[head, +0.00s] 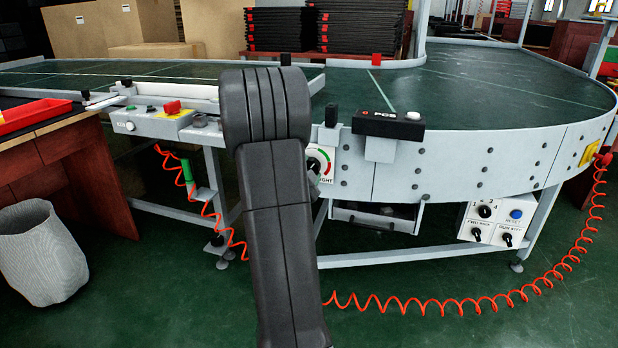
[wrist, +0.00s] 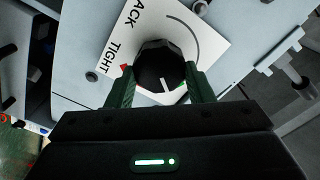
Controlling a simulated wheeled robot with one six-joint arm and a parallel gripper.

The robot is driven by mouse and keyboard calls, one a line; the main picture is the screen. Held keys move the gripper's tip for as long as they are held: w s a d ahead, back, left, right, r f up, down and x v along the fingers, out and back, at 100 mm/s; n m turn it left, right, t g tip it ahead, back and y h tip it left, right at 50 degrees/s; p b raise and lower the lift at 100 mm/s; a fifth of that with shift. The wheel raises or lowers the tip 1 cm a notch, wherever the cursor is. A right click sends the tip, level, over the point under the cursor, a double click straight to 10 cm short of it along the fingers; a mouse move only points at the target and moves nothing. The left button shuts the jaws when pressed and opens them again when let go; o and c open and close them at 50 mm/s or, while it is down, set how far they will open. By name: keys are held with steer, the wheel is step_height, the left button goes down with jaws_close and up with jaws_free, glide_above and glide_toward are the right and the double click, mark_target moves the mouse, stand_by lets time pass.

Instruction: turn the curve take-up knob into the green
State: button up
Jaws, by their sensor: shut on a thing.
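The take-up knob (wrist: 158,62) is black and faceted, on a white dial plate (wrist: 204,34) lettered "TIGHT" and "ACK". My gripper (wrist: 160,72) is shut on it, with one green finger on each side. The knob's white pointer line faces down in the wrist view, towards my gripper. A small bit of green shows just right of the line, and a red mark shows beside "TIGHT". The gripper body hides the lower dial, so I cannot tell whether the pointer is in the green. In the head view my arm partly covers the dial plate (head: 326,161).
The curved conveyor (head: 500,84) spans the back. A black box (head: 388,121) sits on its edge right of the dial. A control panel (head: 494,222) hangs lower right. A coiled red hose (head: 440,304) crosses the floor. A bin (head: 38,250) stands at left.

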steer(key=shift+f+m, duration=0.1)
steer(key=shift+m, duration=0.6)
steer(key=o, duration=1)
steer(key=shift+c, duration=0.2)
steer(key=p+v, duration=0.2)
steer(key=v, duration=1.2)
